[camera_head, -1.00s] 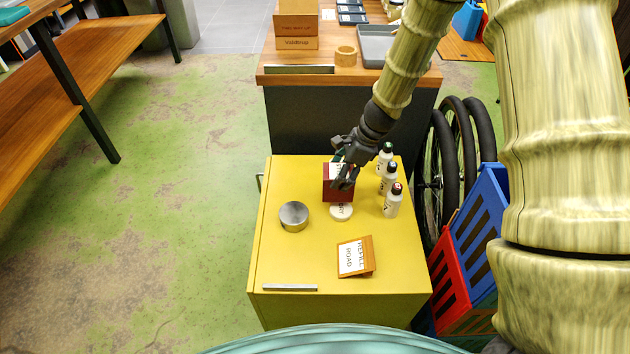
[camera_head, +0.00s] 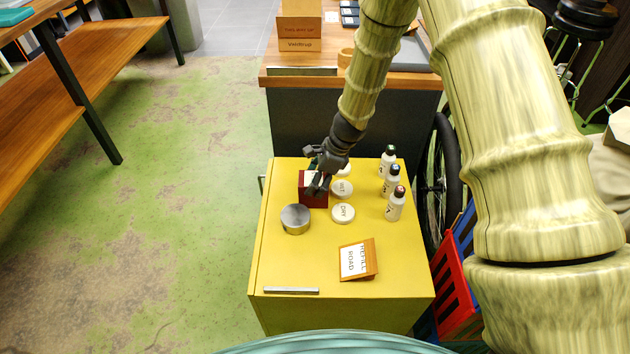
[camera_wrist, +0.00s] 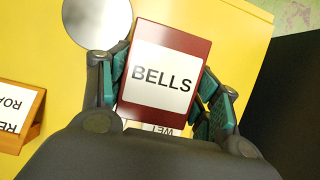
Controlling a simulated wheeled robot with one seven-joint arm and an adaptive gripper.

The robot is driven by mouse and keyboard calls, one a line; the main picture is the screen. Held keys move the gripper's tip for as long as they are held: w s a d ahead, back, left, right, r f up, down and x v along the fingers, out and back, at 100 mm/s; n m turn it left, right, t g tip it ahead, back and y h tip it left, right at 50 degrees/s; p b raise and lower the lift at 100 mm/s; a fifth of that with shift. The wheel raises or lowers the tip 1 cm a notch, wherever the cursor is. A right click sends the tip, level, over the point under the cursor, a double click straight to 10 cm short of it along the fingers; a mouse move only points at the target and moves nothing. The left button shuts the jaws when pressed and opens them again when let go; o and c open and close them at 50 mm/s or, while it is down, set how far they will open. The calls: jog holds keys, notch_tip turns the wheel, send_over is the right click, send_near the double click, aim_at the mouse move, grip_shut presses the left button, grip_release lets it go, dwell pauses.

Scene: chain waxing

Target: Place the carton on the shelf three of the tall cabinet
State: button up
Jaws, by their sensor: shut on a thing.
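The carton (camera_head: 313,199) is a dark red box with a white label; the label reads "BELLS" in the wrist view (camera_wrist: 166,68). It is over the yellow cabinet top (camera_head: 300,260), near its far side; I cannot tell whether it touches the surface. My gripper (camera_head: 318,180) is shut on the carton from above, with a teal-padded finger on each side of it in the wrist view (camera_wrist: 162,85). No tall cabinet with shelves can be made out for sure in these views.
A round metal tin (camera_head: 295,219) stands close to the carton's near left. White discs (camera_head: 343,212) lie to its right, and several bottles (camera_head: 390,180) stand beyond them. A "REFILL ROAD" sign (camera_head: 357,260) stands nearer. A wooden-topped counter (camera_head: 290,77) is behind; green floor is clear at left.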

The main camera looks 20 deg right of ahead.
jog(key=o, duration=1)
jog(key=shift+o, duration=0.6)
jog(key=shift+r, duration=0.1)
